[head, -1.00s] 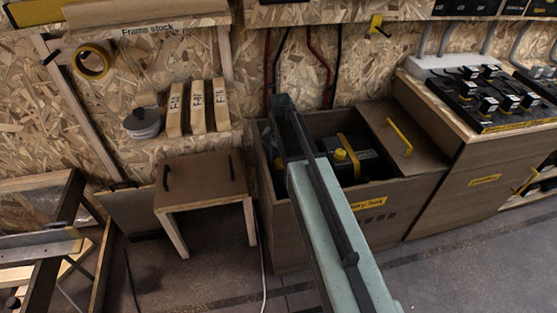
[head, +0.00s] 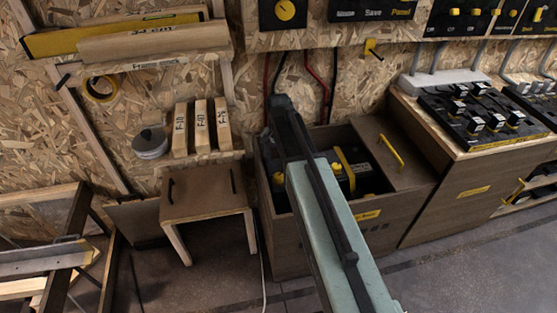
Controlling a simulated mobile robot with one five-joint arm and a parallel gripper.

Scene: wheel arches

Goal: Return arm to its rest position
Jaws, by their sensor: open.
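My arm (head: 335,235) reaches up from the bottom edge of the head view, as a pale green link with a dark bar along it. Its dark far end (head: 282,108) shows in front of the battery box (head: 288,258) and the wall behind. No fingers can be made out at that end, and my gripper is not visible. The arm hides part of the open box, which holds a dark battery with a yellow strap (head: 345,168) and yellow cap.
A small brown stool-like table (head: 205,200) stands left of the box. A workbench with black switch panels (head: 485,118) stands at right. A shelf with wooden blocks (head: 201,127) is on the wall. A metal-and-wood frame (head: 45,262) is at lower left. Floor is clear at lower right.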

